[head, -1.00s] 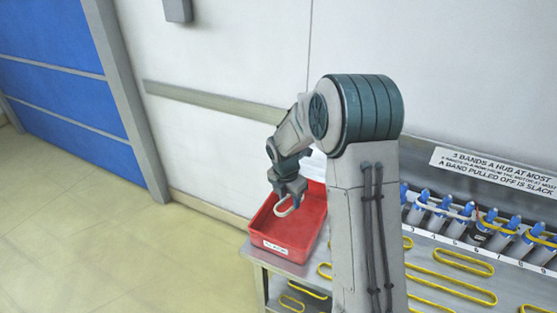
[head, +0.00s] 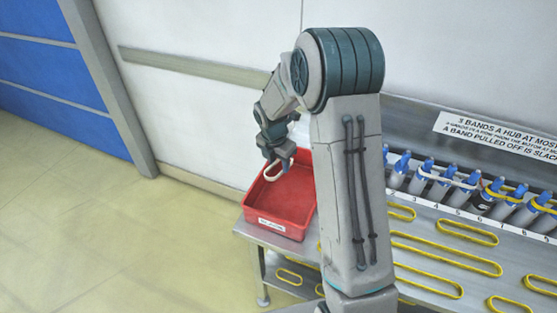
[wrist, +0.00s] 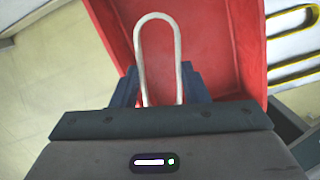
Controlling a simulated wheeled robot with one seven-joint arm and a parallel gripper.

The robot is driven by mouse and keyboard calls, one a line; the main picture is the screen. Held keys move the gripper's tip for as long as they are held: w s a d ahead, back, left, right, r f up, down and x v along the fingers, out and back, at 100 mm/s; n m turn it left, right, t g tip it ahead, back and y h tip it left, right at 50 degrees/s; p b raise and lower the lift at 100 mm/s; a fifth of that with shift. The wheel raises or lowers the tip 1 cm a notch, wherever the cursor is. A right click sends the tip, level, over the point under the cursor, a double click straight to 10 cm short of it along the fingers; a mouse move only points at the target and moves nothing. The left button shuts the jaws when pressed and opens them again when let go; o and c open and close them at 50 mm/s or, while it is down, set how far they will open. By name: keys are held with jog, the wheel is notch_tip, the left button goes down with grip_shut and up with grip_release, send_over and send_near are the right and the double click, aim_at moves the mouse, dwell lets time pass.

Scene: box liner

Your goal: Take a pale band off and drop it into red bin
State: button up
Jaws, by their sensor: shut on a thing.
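In the head view my gripper (head: 276,158) is shut on a pale band (head: 283,169) and holds it above the red bin (head: 253,211). In the wrist view the pale band (wrist: 155,18) stands out as a long loop between my fingers (wrist: 158,88), with the red floor of the bin (wrist: 207,45) behind it. The bin stands on the left end of the metal bench and looks empty where I can see into it. Another pale band (head: 450,180) is around the hubs on the rack.
A row of blue-tipped hubs (head: 397,172) with numbers stands along the bench (head: 405,228). Several yellow bands (head: 467,233) lie flat on the bench. A sign (head: 500,133) is on the wall side behind the hubs. Open floor (head: 90,230) lies to the left.

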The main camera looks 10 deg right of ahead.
jog(key=shift+f+b, duration=3.05)
jog(key=shift+f, duration=1.3)
jog(key=o, duration=1)
jog(key=shift+o, duration=0.2)
notch_tip(320, 180, up, 14)
jog(key=s+a, duration=0.1)
jog(key=a, duration=0.1)
jog(key=s+d+r+m+t, duration=0.1)
jog(key=s+r+m, duration=0.1)
jog(key=s+m, duration=1.1)
jog(key=s+d+r+m+y, duration=0.1)
jog(key=s+r+m, duration=0.2)
jog(key=s+m, duration=0.9)
jog(key=shift+s+r+m+t+b, duration=0.15)
jog(key=shift+s+m+t+b, duration=0.2)
jog(key=shift+s, duration=0.5)
